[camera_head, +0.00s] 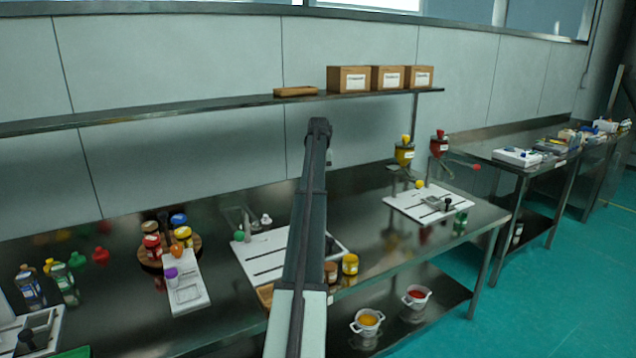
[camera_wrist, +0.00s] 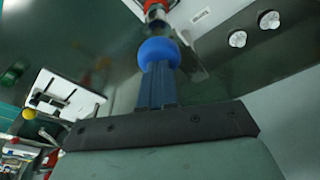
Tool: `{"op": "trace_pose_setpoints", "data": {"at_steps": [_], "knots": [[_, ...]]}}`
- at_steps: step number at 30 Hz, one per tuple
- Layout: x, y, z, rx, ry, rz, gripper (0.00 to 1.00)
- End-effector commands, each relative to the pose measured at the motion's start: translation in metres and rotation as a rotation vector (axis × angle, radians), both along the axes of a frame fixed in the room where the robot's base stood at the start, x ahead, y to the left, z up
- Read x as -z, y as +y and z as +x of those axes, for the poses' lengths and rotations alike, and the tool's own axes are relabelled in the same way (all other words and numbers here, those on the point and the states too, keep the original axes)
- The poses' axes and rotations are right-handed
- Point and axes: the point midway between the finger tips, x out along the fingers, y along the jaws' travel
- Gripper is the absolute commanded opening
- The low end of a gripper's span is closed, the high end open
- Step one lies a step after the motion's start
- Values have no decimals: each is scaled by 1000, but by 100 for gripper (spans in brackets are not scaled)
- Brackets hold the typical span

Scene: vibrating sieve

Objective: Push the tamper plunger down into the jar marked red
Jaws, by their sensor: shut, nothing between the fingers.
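My gripper (camera_wrist: 157,80) shows in the wrist view with its dark blue fingers together and nothing between them. A blue ball-shaped knob (camera_wrist: 158,50) sits right at the fingertips; I cannot tell whether they touch. Beyond the knob is a shiny metal cylinder (camera_wrist: 156,12) with red at the top edge, perhaps the tamper plunger and the jar marked red, but most of it is cut off. In the head view my arm covers the gripper and this spot on the bench. A red-lidded jar (camera_head: 151,247) stands on a round wooden board at the left.
A white slotted board (camera_head: 262,258) lies beside my arm, with brown and yellow jars (camera_head: 350,264) to its right. Red (camera_head: 439,143) and yellow (camera_head: 404,152) hoppers stand at the right end. A shelf (camera_head: 230,103) with boxes runs along the wall behind.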

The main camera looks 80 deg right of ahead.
Motion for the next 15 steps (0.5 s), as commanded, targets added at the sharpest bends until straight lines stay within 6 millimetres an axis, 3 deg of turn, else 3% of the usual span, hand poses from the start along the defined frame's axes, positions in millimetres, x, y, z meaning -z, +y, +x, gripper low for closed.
{"op": "trace_pose_setpoints", "data": {"at_steps": [15], "knots": [[17, 0, 0, 0, 0, 0, 0]]}}
